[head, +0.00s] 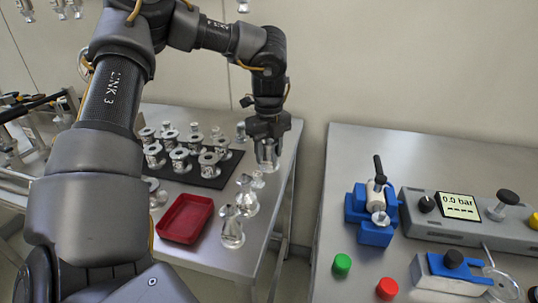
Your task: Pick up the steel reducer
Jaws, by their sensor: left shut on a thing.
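My left gripper (268,164) points down over the right side of the left steel table. It is shut on a shiny steel piece, which looks like the steel reducer; the fingers hide most of it and its exact shape is hard to tell. Other steel fittings stand upright in a row on the table below and in front of the gripper: a small one (258,180), a wider one (247,197) and a tall one (231,228). My right gripper is not in view.
A black mat (213,181) with several flanged steel fittings lies left of the gripper. A red tray (185,219) is in front of it. Across a gap, the right table (345,195) holds a blue clamp fixture (375,234), a gauge box (460,206), a green button (342,264) and a red button (387,288).

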